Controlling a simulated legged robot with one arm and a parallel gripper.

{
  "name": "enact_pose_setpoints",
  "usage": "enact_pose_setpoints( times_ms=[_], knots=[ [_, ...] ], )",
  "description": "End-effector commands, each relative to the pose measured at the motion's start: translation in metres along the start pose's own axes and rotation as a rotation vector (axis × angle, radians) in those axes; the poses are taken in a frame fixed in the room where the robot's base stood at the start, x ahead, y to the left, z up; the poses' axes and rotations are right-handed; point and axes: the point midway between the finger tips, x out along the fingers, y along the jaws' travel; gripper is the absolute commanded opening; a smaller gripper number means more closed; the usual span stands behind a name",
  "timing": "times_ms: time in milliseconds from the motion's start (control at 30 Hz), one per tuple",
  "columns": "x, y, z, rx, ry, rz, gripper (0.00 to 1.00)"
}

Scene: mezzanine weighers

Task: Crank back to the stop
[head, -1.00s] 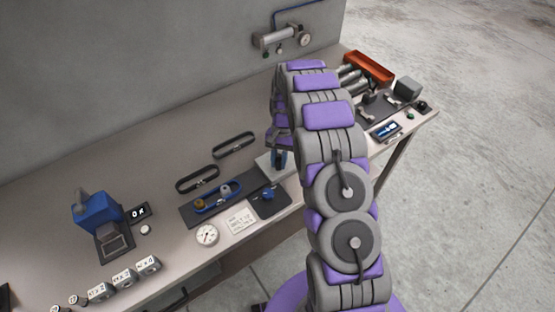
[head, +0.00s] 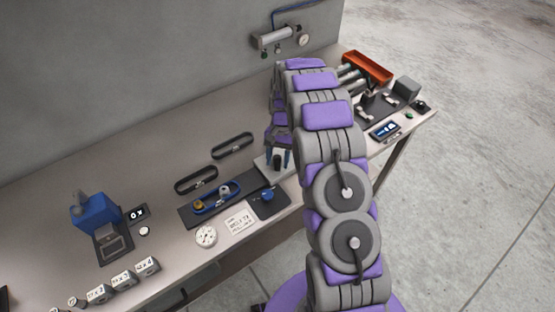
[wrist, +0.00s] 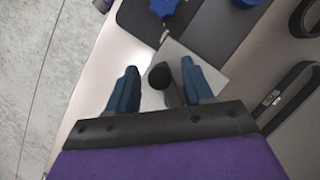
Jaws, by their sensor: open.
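The crank's dark round handle (wrist: 160,76) stands up from a light grey plate (wrist: 212,66) on the bench, with a grey arm beside it in the wrist view. My gripper (wrist: 160,70) is open, with one blue finger on each side of the handle. Gaps show between the handle and both fingers in the wrist view. In the head view, the handle (head: 277,160) shows small and dark between the fingertips, just left of my arm. The crank's pivot and any stop cannot be made out.
A blue star knob (head: 267,194) on a dark plate sits close to the crank. A belt board (head: 190,215), loose belts (head: 232,145) and a round dial (head: 206,236) lie to the left. An orange tray (head: 368,66) stands at the far right.

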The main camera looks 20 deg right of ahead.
Motion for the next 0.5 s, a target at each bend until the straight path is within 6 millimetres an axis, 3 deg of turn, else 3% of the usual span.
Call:
enact_pose_setpoints(
  times_ms=[500],
  knots=[
    [-0.104, -0.001, -0.002, -0.001, 0.008, -0.002, 0.51]
  ],
)
